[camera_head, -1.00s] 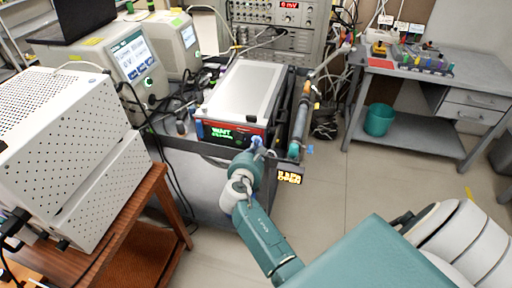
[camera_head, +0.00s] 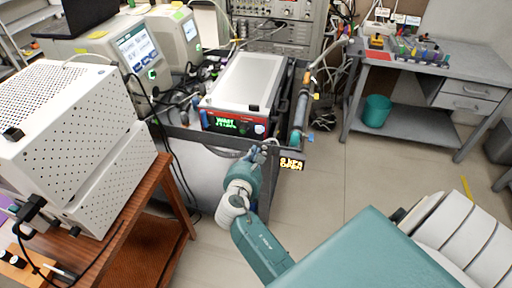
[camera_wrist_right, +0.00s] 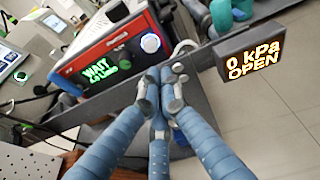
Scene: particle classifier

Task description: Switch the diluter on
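A box with a white top and a red-edged dark front (camera_head: 235,125) stands on the dark-framed cart; I take it for the diluter, though its name is not readable. Its display glows green with "WAIT" on the first line. A round, pale, lit button (camera_wrist_right: 150,43) is at the right end of its front, also in the head view (camera_head: 259,128). My right gripper (camera_head: 262,152) is just below and in front of that end. In the right wrist view its blue fingers (camera_wrist_right: 160,85) meet at the tips with nothing visible between them, apart from the button. My left gripper is out of view.
A small sign reading "0 kPa OPEN" (camera_head: 291,164) is at the cart's right corner, close to my right gripper. A perforated white box (camera_head: 85,140) stands on a brown table at left. A grey bench (camera_head: 440,70) is at back right. The floor between is clear.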

